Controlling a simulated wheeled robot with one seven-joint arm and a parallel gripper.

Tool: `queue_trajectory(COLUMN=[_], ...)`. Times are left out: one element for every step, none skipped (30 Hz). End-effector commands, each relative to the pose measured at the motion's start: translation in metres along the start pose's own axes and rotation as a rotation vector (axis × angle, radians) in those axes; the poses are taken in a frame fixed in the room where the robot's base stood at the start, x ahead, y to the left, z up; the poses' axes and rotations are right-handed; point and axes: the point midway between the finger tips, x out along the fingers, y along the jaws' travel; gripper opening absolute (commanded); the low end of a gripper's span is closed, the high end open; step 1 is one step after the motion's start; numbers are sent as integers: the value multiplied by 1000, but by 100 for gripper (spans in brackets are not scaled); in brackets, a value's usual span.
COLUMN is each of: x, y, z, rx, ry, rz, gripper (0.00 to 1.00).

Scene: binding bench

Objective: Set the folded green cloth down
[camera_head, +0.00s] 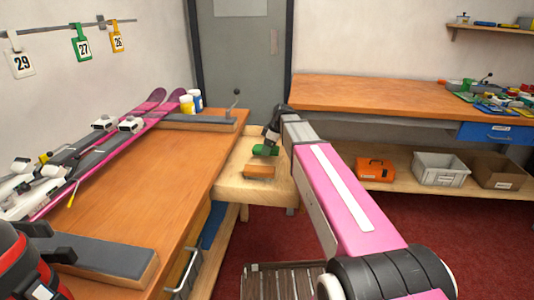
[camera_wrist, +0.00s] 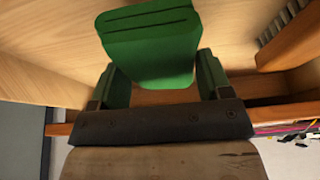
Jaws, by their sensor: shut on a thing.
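The folded green cloth (camera_wrist: 150,45) is between the two fingers of my gripper (camera_wrist: 163,80) in the wrist view, and its folded edge points away from the palm. In the head view the cloth (camera_head: 265,151) is a small green patch under my gripper (camera_head: 268,146), over the far part of a low light-wood table (camera_head: 236,188). My gripper is shut on the cloth. The same pale wood (camera_wrist: 60,55) shows behind the cloth in the wrist view. I cannot tell whether the cloth touches it.
A wooden block-like brush (camera_head: 260,171) lies on the low table just in front of the cloth; its bristles show in the wrist view (camera_wrist: 275,40). The orange workbench (camera_head: 150,195) with pink skis (camera_head: 85,160) stands close on the left. Another bench (camera_head: 370,95) stands behind right.

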Motion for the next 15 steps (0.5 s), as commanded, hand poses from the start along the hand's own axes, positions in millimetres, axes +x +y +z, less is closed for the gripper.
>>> queue_trajectory(x=[6, 10, 15, 19, 22, 26, 27, 28, 28, 28, 28, 28, 27, 28, 28], y=[0, 0, 0, 0, 0, 0, 0, 0, 0, 0, 0, 0, 0, 0, 0], z=[2, 4, 6, 8, 9, 10, 11, 11, 11, 11, 11, 11, 11, 11, 11], rx=[0, 0, 0, 0, 0, 0, -1, -1, -1, -1, -1, -1, -1, -1, -1], ry=[0, 0, 0, 0, 0, 0, 0, 0, 1, 1, 1, 1, 1, 1, 0], rz=[-1, 0, -1, -2, -2, -1, 0, 0, 1, 1, 1, 1, 1, 1, 1], gripper=[53, 53, 53, 53, 53, 53, 53, 53, 53, 53, 53, 53, 53, 53, 53])
